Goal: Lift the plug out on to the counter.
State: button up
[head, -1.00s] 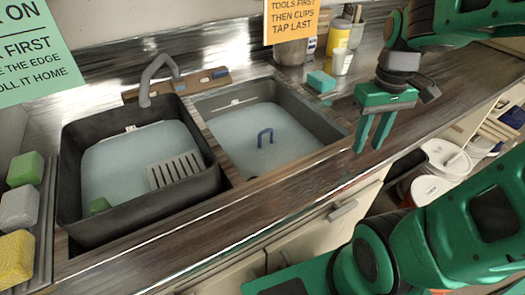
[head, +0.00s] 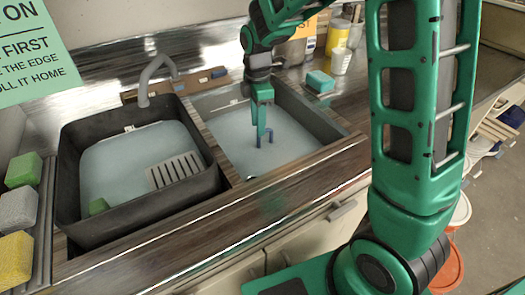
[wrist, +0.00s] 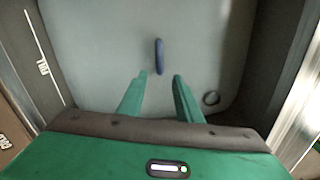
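My gripper (head: 259,143) is low over that basin, pointing down, just left of the handle in the head view. In the wrist view my gripper (wrist: 160,75) has its two fingers apart with nothing held. The handle (wrist: 159,57) shows just beyond the fingertips, lined up with the gap. I cannot tell whether the fingers touch it. The counter (head: 378,75) lies right of the basin.
A teal sponge (head: 321,81) and a yellow container (head: 339,35) stand on the counter. A small dark ring (wrist: 211,98) is in the right basin.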

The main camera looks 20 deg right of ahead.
aim_at(259, 154)
notch_tip(259, 154, down, 10)
jog(key=shift+d+f, duration=0.1)
jog(key=shift+f, duration=0.15)
dwell(0.4)
grip_shut()
